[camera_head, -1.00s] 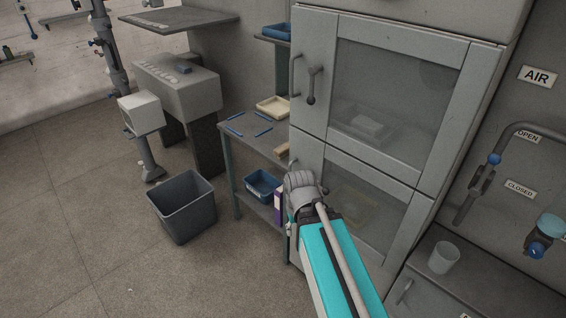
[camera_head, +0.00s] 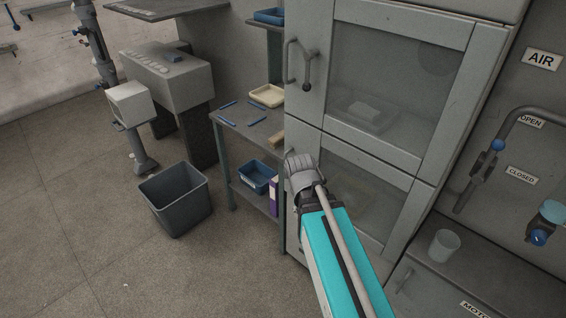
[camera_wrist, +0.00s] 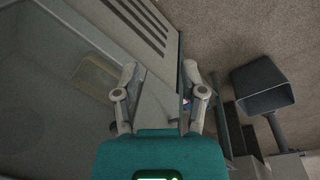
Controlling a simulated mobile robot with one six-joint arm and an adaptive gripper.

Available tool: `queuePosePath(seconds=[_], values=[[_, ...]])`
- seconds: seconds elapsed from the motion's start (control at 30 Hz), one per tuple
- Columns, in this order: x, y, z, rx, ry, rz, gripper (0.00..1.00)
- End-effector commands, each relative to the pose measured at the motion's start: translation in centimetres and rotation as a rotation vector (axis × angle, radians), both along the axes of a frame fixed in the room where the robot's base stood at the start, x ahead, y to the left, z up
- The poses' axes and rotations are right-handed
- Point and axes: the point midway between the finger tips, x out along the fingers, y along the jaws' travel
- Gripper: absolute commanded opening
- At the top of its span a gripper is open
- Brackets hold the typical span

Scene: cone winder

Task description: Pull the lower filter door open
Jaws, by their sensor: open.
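The lower filter door (camera_head: 378,205) is a grey-framed glass panel under a similar upper door, and it looks shut. Its left edge and handle area are hidden behind my arm in the head view. In the wrist view the door's glass (camera_wrist: 45,95) fills the left side. My gripper (camera_wrist: 160,72) is open and empty there, its two fingers apart near the cabinet's edge. A pale grey surface shows between the fingers; I cannot tell whether it is the handle or whether they touch anything.
The upper door (camera_head: 395,90) has a curved handle (camera_head: 302,65). Left of the cabinet stands a shelf table (camera_head: 235,128) with a cream tray (camera_head: 267,96) and a blue bin (camera_head: 258,176) below. A grey waste bin (camera_head: 176,200) stands on open floor. A cup (camera_head: 444,246) is at right.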

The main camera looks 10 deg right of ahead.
Motion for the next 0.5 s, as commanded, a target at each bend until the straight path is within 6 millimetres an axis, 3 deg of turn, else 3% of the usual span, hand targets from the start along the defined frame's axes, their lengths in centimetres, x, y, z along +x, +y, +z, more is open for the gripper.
queuePosePath(seconds=[0.03, 0.2, 0.5], values=[[1.1, 0.0, -1.3, -0.041, -0.007, -0.026, 0.54], [4.3, -0.3, -3.4, -0.231, -0.070, -0.159, 0.54], [11.2, 0.9, -5.2, -0.587, -0.356, -0.419, 0.54]])
